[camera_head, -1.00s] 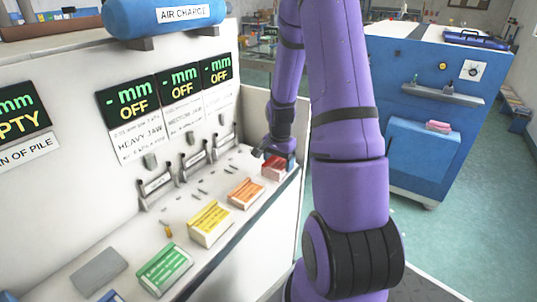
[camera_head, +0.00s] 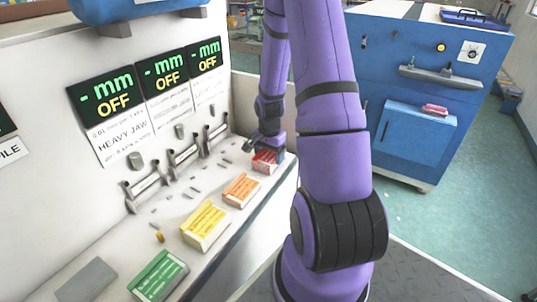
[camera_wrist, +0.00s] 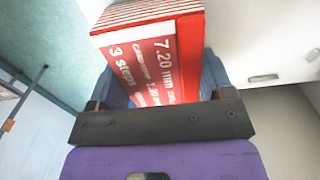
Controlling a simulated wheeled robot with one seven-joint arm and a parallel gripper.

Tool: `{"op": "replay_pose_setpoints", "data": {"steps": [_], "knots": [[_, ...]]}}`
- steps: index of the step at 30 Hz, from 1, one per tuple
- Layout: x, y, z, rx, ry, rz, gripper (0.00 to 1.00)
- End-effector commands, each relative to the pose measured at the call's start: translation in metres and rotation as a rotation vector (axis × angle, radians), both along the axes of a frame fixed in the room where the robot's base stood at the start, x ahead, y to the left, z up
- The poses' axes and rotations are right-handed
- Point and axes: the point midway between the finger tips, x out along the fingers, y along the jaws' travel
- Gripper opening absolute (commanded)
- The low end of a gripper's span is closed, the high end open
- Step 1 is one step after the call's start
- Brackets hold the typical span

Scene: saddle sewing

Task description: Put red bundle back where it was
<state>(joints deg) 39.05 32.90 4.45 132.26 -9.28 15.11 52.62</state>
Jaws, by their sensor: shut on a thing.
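The red bundle (camera_head: 265,161) is at the far end of the white bench, in line with the other coloured bundles. In the wrist view the red bundle (camera_wrist: 150,60) fills the space between the jaws, its white lettering reading "7.20 mm" and "3 steps". My gripper (camera_head: 270,148) is shut on it from above; in the wrist view my gripper (camera_wrist: 160,95) shows its blue fingers on both sides of the bundle. Whether the bundle's underside touches the bench is hidden.
An orange bundle (camera_head: 241,190), a yellow bundle (camera_head: 204,226) and a green bundle (camera_head: 158,276) stand along the bench toward me. Metal jaws (camera_head: 184,156) and small pins line the panel side. A grey block (camera_head: 86,281) lies nearer. A blue cabinet (camera_head: 420,100) stands right.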

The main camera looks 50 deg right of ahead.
Motion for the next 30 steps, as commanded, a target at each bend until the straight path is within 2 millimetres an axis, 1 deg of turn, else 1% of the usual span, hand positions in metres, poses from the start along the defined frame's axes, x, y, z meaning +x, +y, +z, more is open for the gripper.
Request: {"op": "replay_pose_setpoints", "data": {"steps": [4, 5, 6, 7, 8, 16, 20, 23, 30], "knots": [[0.000, 0.000, -0.003, 0.000, 0.000, 0.000, 0.39], [0.000, 0.000, -0.003, 0.000, 0.000, 0.000, 0.81], [0.000, 0.000, -0.003, 0.000, 0.000, 0.000, 0.90], [0.000, 0.000, -0.003, 0.000, 0.000, 0.000, 0.97], [0.000, 0.000, -0.003, 0.000, 0.000, 0.000, 1.00], [0.000, 0.000, -0.001, 0.000, 0.000, 0.000, 1.00], [0.001, 0.000, 0.007, -0.002, -0.002, 0.000, 1.00], [0.001, -0.001, 0.021, -0.002, -0.004, 0.000, 1.00], [0.001, -0.001, 0.064, -0.003, -0.005, 0.000, 1.00]]}}
